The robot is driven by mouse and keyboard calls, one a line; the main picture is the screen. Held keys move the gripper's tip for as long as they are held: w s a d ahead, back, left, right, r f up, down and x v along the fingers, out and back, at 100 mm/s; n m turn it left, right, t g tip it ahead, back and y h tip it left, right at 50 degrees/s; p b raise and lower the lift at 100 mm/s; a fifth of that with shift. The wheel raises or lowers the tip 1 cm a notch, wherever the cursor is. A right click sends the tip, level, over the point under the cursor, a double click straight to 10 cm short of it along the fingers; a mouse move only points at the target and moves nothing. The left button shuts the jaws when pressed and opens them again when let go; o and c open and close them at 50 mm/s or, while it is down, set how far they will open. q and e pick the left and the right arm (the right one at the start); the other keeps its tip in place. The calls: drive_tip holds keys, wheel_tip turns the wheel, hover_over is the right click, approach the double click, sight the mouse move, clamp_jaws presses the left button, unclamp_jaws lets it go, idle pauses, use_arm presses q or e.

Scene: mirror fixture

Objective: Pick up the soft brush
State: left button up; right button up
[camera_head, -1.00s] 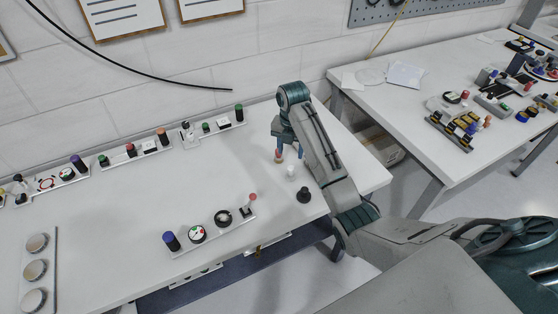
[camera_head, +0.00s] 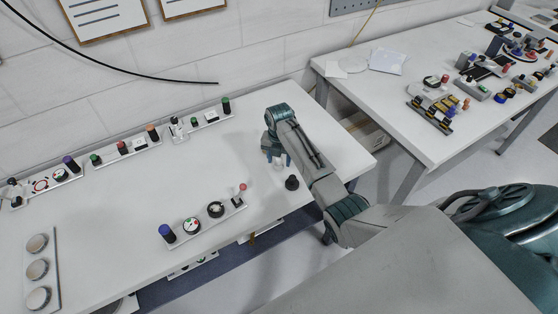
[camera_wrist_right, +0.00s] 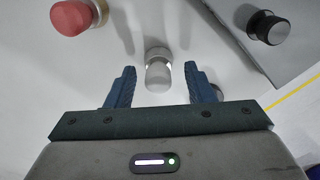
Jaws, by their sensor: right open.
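My right gripper (camera_head: 275,157) is low over the right end of the white table in the head view. It is open and empty. In the right wrist view, a small pale grey and white piece with a rounded end (camera_wrist_right: 158,72) stands between and slightly beyond the two blue fingers (camera_wrist_right: 160,88), apart from both. A red-topped piece (camera_wrist_right: 74,18) is at the upper left. A black knob-like piece (camera_wrist_right: 265,27) is at the upper right; it also shows in the head view (camera_head: 292,182). I cannot tell for certain which one is the soft brush. My left gripper is out of view.
A strip with a blue knob, dials and a red-tipped lever (camera_head: 205,222) lies near the front edge. More strips of knobs (camera_head: 122,150) line the wall. Round discs (camera_head: 38,268) sit at the left. A second table (camera_head: 385,80) stands at right. The table's middle is clear.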

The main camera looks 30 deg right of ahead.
drive_tip(key=shift+w+f, duration=0.1)
drive_tip(key=shift+f, duration=0.05)
drive_tip(key=shift+c, duration=1)
clamp_jaws()
drive_tip(key=shift+r, duration=0.2)
